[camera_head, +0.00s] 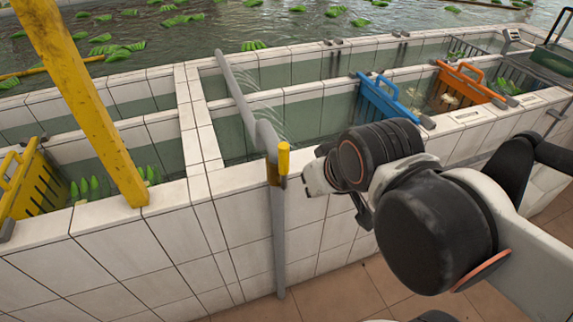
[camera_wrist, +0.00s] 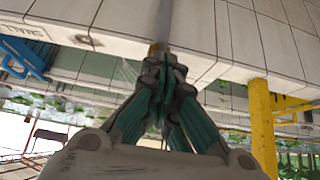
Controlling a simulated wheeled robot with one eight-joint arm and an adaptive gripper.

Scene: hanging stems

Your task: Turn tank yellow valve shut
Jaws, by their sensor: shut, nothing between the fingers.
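The yellow valve handle (camera_head: 284,159) stands upright on a grey pipe (camera_head: 278,235) at the front wall of the tiled tank. Fine water jets spray from the pipe's upper part, over the tank. My gripper (camera_head: 308,180) is just right of the valve in the head view, level with its lower part. In the wrist view my gripper (camera_wrist: 164,62) has its fingers together and empty. A small yellow-brown bit of the valve (camera_wrist: 155,48) shows at the fingertips, and the fingers hide the rest. I cannot tell whether they touch it.
A yellow post (camera_head: 92,110) stands on the tank wall at left, near a yellow crate (camera_head: 30,185). A blue crate (camera_head: 384,98) and an orange crate (camera_head: 460,82) hang in the tank behind my arm. White tiled walls (camera_head: 110,255) divide the basins.

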